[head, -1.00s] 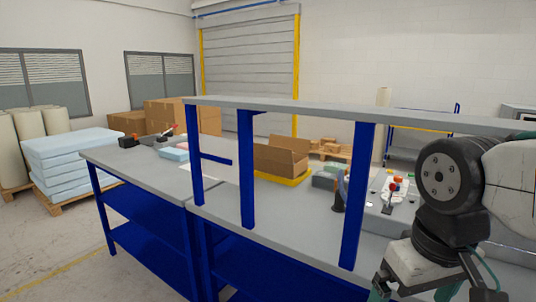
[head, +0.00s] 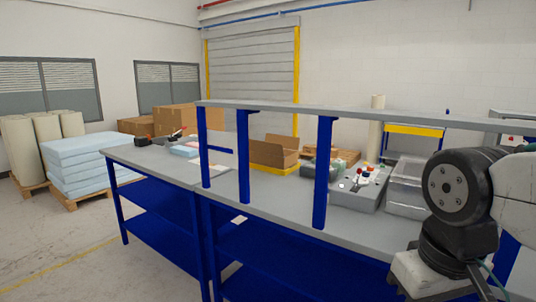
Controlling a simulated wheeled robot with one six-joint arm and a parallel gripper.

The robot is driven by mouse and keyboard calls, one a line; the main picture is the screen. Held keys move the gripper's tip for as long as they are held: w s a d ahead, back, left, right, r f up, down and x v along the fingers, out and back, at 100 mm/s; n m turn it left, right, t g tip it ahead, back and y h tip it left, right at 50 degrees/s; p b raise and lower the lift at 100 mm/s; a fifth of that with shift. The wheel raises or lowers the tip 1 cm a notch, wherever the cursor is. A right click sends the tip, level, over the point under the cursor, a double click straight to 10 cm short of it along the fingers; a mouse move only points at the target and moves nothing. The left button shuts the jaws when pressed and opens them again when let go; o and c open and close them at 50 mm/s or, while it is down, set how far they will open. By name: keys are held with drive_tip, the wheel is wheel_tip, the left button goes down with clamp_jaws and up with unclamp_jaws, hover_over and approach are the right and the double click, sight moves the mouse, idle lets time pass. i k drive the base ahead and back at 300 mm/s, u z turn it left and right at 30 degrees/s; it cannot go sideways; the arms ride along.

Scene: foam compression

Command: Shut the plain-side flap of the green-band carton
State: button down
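An open brown carton (head: 272,153) stands on the far side of the workbench, on a yellow base (head: 285,170). Its flaps stand up, and a blue bench post partly hides its left side. It is small in view: I cannot make out a green band or tell which side is plain. My arm is at the right edge, near side of the bench, well apart from the carton. My gripper's fingers are below the frame.
The blue-legged bench (head: 270,205) has a raised grey shelf (head: 350,114) and posts (head: 323,172) between me and the carton. Open floor lies at left.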

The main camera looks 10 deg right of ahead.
sight(264, 146)
drive_tip(key=z, duration=0.35)
drive_tip(key=k, duration=0.25)
drive_tip(key=u, duration=1.4)
drive_tip(key=i, duration=1.2)
drive_tip(key=z, duration=0.95)
drive_tip(key=i, duration=0.4)
drive_tip(key=z, duration=0.4)
